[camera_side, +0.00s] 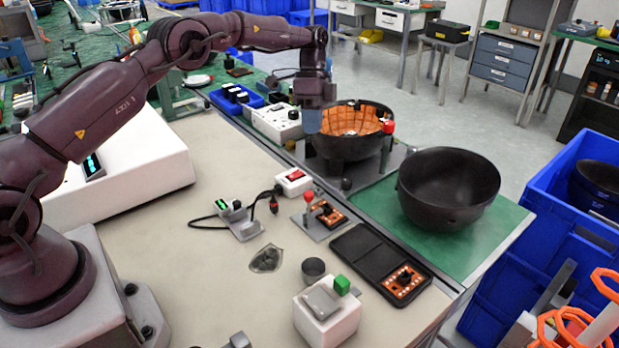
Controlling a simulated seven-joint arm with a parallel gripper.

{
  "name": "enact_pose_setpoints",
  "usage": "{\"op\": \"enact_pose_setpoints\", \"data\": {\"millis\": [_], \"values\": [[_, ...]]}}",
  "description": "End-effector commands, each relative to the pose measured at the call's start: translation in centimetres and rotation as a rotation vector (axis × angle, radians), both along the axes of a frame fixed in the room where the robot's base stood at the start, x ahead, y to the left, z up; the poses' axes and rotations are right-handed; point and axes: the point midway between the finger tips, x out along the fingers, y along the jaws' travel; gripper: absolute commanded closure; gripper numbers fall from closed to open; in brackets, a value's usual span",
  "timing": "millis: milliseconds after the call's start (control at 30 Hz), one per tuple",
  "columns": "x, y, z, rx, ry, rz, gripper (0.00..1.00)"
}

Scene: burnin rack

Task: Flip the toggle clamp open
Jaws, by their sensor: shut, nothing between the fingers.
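Two red-knobbed fixtures are in view, and I cannot tell for sure which is the toggle clamp. One red knob (309,197) stands upright on a small grey plate (312,229) that holds an orange board (328,214). Another red knob (388,127) stands at the right rim of a black bowl (345,147) with an orange lining. My gripper (312,130) points down at the left rim of that bowl, apart from both knobs. It is shut and empty; its fingertips are small and hard to make out.
An empty black bowl (450,192) sits on the green mat (495,235) at right. A black tray (368,255), a white block with a green button (328,318), a small dark cup (313,267) and a wired module (238,222) lie nearer. The beige tabletop at left is mostly clear.

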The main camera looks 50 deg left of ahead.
Motion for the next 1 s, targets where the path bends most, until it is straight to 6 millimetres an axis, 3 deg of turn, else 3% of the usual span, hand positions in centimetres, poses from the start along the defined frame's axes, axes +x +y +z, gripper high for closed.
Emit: {"op": "enact_pose_setpoints", "data": {"millis": [467, 800, 1000], "values": [[-2.1, -2.4, -8.9, 0.0, 0.006, 0.0, 1.0], [-4.4, -4.8, -9.3, 0.001, 0.001, 0.0, 1.0], [-4.8, -5.3, -9.4, 0.0, 0.0, 0.001, 1.0]]}}
